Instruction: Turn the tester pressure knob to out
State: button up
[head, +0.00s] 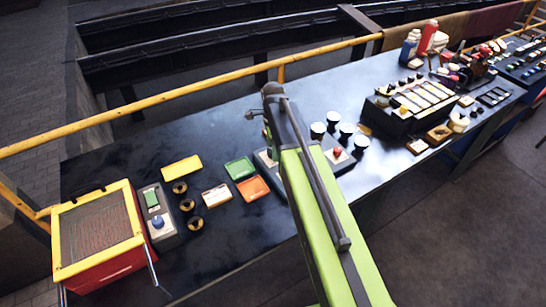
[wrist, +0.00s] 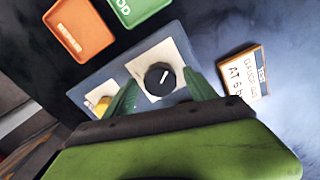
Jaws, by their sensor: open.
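The tester (wrist: 95,82), a blue-grey box, lies below my gripper in the wrist view. Its black round knob (wrist: 159,78) sits on a white plate (wrist: 178,52), and its white pointer line points to the upper right in the picture. My gripper (wrist: 162,84) is open, with one green finger on each side of the knob; I cannot tell whether they touch it. A yellow part (wrist: 103,104) of the tester shows beside the left finger, partly hidden. In the head view the tester (head: 264,160) is partly covered by my green arm, which hides the knob.
A card reading "GAUGE" and "AT 6 b" (wrist: 243,75) lies right of the tester. An orange tray (head: 253,188) and a green tray (head: 240,168) are close on the left. Several black-and-white cups (head: 347,129) stand right of my arm. A yellow rail (head: 190,113) runs behind the bench.

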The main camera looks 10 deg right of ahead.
jog(key=shift+f, duration=0.1)
jog(key=c, duration=1.4)
jog(key=shift+n, duration=0.3)
jog(key=n, duration=0.5)
jog(key=shift+n, duration=0.3)
jog(key=n, duration=0.5)
jog(key=shift+s, duration=0.1)
jog(key=n, duration=0.5)
jog(key=shift+n, duration=0.4)
jog(key=n, duration=0.5)
jog(key=shift+d+n, duration=0.1)
jog(key=shift+n, duration=0.6)
